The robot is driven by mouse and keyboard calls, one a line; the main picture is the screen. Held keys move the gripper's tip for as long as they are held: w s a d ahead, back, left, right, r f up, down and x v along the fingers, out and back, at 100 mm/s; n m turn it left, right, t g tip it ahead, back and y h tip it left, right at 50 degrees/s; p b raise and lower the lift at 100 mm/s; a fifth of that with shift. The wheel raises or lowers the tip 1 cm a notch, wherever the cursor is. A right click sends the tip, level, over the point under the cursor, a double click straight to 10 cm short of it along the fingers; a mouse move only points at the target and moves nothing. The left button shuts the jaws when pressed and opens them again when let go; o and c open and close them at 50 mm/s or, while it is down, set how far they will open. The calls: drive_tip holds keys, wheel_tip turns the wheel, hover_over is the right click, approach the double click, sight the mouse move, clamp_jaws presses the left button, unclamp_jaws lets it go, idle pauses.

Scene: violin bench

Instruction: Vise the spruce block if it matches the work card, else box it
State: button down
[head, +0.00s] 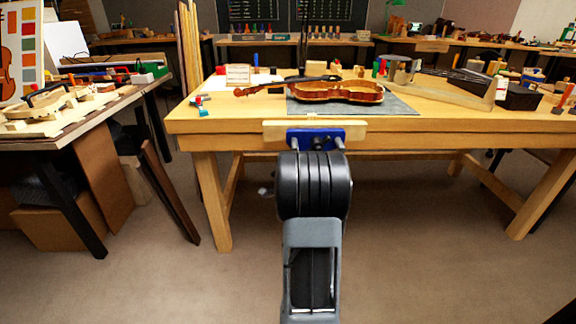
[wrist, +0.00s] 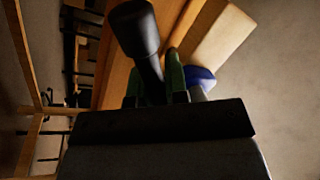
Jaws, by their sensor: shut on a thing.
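My gripper (wrist: 155,75) shows in the wrist view with its green fingers shut on a dark bar with a wide black end (wrist: 134,28), which looks like the vise handle. The vise (head: 317,134), blue with pale wooden jaws, is on the bench's front edge. Its blue body (wrist: 200,76) and a pale wooden jaw (wrist: 222,35) are beside my fingers. In the head view my arm hides the gripper and the handle. A pale card (head: 238,74) stands at the bench's left; its marks are too small to read. I cannot pick out the spruce block.
A violin body (head: 345,92) lies on a grey mat (head: 400,107) behind the vise. A black box (head: 510,97) and several small blocks are at the bench's right. A side table (head: 110,97) with wooden parts stands left. The floor before the bench is clear.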

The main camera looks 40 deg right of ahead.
drive_tip(key=shift+a+r, duration=0.1)
drive_tip(key=shift+a, duration=0.05)
idle(0.4)
drive_tip(key=c, duration=1.1)
unclamp_jaws()
drive_tip(key=shift+s, duration=0.1)
